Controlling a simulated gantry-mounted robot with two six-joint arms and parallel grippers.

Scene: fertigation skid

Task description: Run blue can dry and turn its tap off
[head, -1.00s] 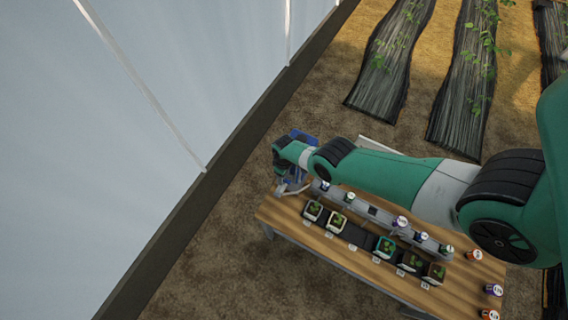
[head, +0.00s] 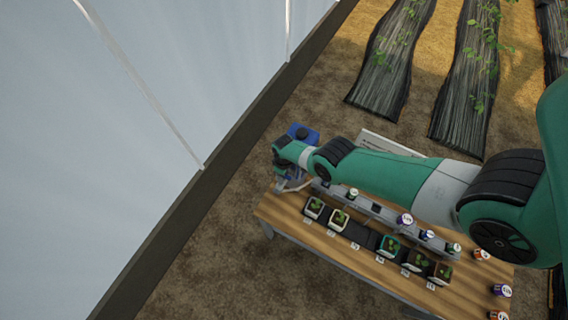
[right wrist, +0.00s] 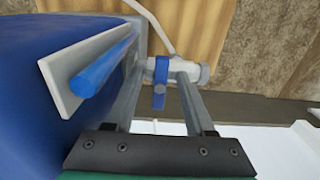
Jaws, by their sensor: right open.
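The blue can (head: 305,137) stands at the far left end of the table in the head view, partly hidden by my right arm. It fills the left of the right wrist view (right wrist: 40,90), with a white plate and a blue bar on its side. Its white tap (right wrist: 182,69) has a blue lever (right wrist: 160,82) lying across the tap body. My right gripper (right wrist: 165,78) is open, with its two fingers on either side of the lever. I cannot tell whether they touch it. In the head view this gripper (head: 287,182) is small and partly hidden. My left gripper is out of view.
A wooden table (head: 330,252) holds a row of potted seedlings (head: 339,219) and a grey rail. Several small labelled cups (head: 501,290) stand towards its right end. A pale hose (right wrist: 152,20) runs up from near the tap. A white wall (head: 150,130) lies to the left.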

